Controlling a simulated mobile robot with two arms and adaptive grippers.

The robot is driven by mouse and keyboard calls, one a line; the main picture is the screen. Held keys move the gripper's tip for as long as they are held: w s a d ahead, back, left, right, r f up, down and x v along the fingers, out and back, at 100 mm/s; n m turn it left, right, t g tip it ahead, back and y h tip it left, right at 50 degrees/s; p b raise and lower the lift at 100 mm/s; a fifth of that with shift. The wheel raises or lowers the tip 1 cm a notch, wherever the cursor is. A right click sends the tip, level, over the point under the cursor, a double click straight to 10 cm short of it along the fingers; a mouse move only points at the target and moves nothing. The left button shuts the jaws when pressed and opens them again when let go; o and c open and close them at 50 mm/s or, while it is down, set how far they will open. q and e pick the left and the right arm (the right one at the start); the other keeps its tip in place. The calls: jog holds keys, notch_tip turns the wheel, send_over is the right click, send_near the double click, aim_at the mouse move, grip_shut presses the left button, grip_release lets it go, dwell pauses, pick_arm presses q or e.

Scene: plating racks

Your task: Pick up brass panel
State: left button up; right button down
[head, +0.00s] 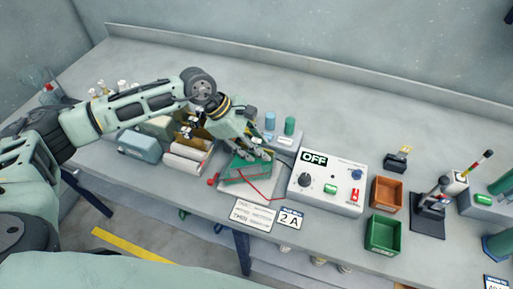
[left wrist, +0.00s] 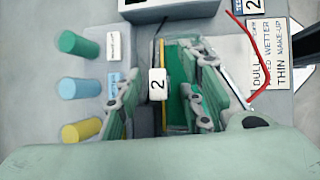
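My left gripper (head: 247,150) reaches down over a green tank (head: 240,177) on the bench. In the left wrist view its two fingers stand apart, with the green tank (left wrist: 178,95) and a white tag marked 2 (left wrist: 157,84) between them. A thin yellow, brass-coloured strip (left wrist: 163,60) shows between the fingers along the tank's side; it may be the brass panel seen edge-on. Neither finger clearly touches it. In the head view the gripper hides most of the tank's top, and I cannot make out the panel there. My right gripper is not in view.
A control box (head: 327,184) reading OFF stands right of the tank. Orange (head: 387,191) and green (head: 383,233) bins lie farther right. Bottles and boxes (head: 140,146) stand left. A red cable (left wrist: 262,75) runs beside the tank. Coloured cylinders (left wrist: 80,88) stand on the other side.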

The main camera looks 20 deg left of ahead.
pick_arm(q)
grip_shut()
jog(key=shift+r, duration=0.1)
jog(key=shift+w+r, duration=0.1)
dwell(0.3)
jog(key=shift+r+b, duration=0.3)
jog(key=shift+r, duration=0.25)
notch_tip(320, 180, up, 6)
jog(key=shift+f+b, duration=0.25)
jog(key=shift+b, duration=0.9)
jog(key=s+b, duration=0.5)
jog(key=s, duration=0.9)
jog(key=shift+s+a, duration=0.25)
jog(key=shift+r, duration=0.2)
